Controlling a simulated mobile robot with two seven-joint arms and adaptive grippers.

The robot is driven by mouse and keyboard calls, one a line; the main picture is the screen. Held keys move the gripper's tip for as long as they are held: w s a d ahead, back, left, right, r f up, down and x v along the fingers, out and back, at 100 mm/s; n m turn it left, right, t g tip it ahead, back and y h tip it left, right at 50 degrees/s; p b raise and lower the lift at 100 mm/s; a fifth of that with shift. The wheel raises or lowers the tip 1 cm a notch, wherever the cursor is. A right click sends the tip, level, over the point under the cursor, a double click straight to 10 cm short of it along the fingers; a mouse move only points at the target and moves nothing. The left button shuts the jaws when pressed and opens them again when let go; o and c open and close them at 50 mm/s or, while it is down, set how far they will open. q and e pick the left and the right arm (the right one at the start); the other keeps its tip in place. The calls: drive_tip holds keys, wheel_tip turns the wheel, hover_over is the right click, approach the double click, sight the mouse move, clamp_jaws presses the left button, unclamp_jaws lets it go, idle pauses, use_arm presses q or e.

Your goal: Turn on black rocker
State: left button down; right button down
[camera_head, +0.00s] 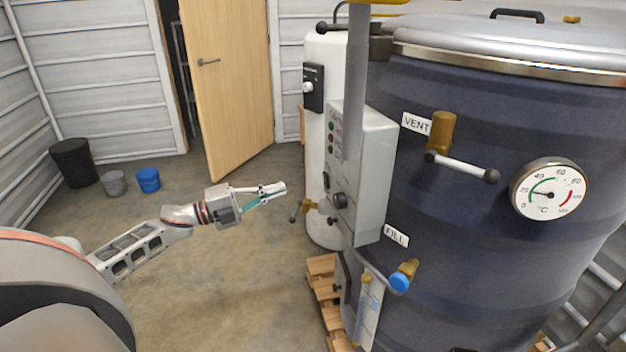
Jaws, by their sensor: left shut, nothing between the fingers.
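A grey control box (376,170) is mounted on the side of the dark blue tank. Its narrow left face carries small indicator lights (331,126), a round black knob (340,201) and a small black part (326,180) that looks like the black rocker. Whether that rocker is on or off is too small to tell. My left gripper (281,188) is shut and empty. It points right toward the control box's lower face, with a visible gap between the fingertips and the box. My right gripper is not in view.
The blue tank (470,250) fills the right, with a VENT valve (442,130), a dial thermometer (549,188) and a blue-ended FILL valve (403,276). A small valve handle (299,209) juts out near my left gripper. The floor at left is open; buckets (148,180) stand by the wall.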

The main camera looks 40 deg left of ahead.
sight(324, 175)
use_arm(q)
drive_tip(key=x, duration=1)
drive_tip(key=shift+w, duration=0.2)
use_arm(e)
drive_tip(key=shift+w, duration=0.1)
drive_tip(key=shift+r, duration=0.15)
